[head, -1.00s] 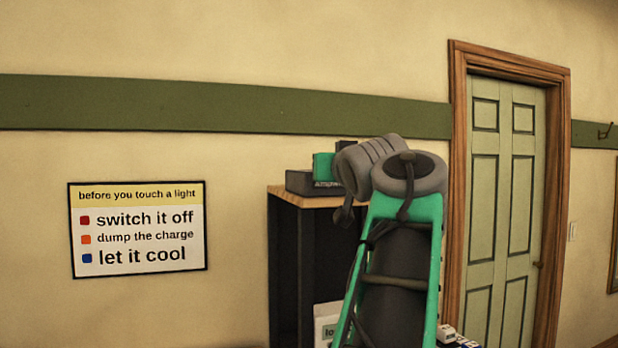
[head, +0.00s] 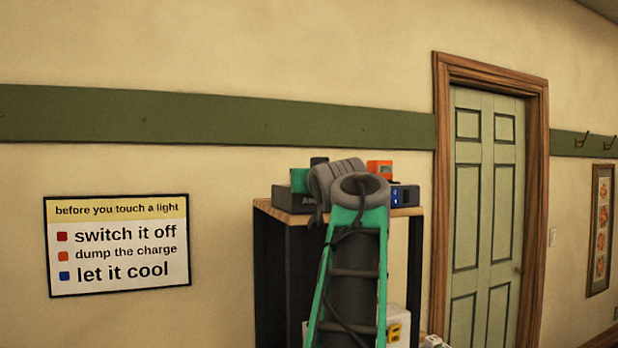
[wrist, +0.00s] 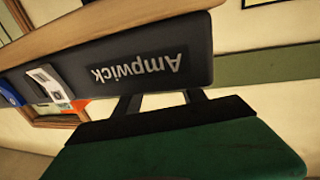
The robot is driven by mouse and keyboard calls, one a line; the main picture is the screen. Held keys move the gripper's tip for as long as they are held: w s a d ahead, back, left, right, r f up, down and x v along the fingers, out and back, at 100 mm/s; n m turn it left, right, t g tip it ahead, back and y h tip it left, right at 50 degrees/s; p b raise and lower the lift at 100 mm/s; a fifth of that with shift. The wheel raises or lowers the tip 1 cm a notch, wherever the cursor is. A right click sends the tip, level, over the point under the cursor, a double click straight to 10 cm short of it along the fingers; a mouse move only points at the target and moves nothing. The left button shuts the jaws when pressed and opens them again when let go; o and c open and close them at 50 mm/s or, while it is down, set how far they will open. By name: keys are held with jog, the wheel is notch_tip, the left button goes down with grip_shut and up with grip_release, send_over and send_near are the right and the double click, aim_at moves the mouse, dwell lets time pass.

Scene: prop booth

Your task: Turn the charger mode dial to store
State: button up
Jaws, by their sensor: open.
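A dark box lettered "Ampwick" (wrist: 150,70), apparently the charger, stands on a wood-topped shelf (wrist: 105,33); the wrist view shows it upside down. In the head view the box (head: 292,201) is partly covered by my arm.
A blue device (head: 404,196) and an orange box (head: 380,168) stand right of the charger on the shelf. A wall sign (head: 118,245) hangs left, a green door (head: 482,190) stands right.

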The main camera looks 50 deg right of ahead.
jog(key=shift+c, duration=0.3)
grip_shut()
